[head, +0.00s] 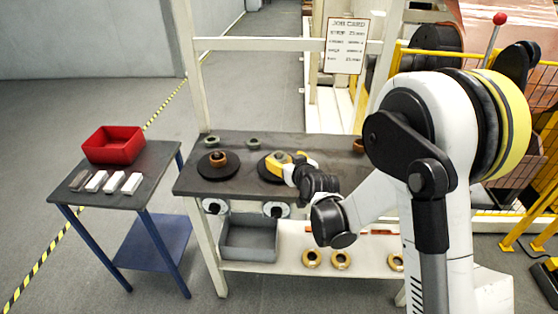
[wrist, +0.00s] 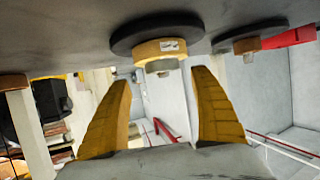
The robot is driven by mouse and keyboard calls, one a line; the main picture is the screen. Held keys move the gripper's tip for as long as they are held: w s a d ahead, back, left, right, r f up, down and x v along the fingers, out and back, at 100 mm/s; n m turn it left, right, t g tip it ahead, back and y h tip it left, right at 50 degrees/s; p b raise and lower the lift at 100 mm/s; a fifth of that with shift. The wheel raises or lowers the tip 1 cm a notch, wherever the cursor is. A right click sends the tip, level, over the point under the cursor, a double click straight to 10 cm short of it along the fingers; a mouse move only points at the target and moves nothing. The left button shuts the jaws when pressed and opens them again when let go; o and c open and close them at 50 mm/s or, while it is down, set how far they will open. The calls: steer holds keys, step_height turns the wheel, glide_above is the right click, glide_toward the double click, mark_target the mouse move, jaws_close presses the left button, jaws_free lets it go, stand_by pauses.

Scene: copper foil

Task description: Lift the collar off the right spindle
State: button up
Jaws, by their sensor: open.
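In the head view, a copper-coloured collar (head: 218,158) sits on the black disc (head: 212,172) at the bench's left. A second black disc (head: 268,175) stands to its right, and my gripper (head: 280,158) covers most of what is on it. The wrist view, which looks upside down, shows a tan collar (wrist: 150,48) with a pale label against this disc (wrist: 125,38). A pale spindle end (wrist: 161,66) pokes out of it. My gripper (wrist: 162,78) is open, its yellow fingertips apart on either side of the collar's line. I cannot tell whether they touch it.
A small copper-coloured ring (head: 358,145) sits on the bench (head: 325,140) near my arm. Two greenish rings lie at the back edge. A red bin (head: 115,143) and several blocks stand on the left table.

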mark_target(280, 157)
steer(key=b+x, duration=0.2)
steer(key=x, duration=0.3)
steer(key=shift+a+f, duration=0.1)
steer(key=shift+a, duration=0.15)
steer(key=c, duration=1.5)
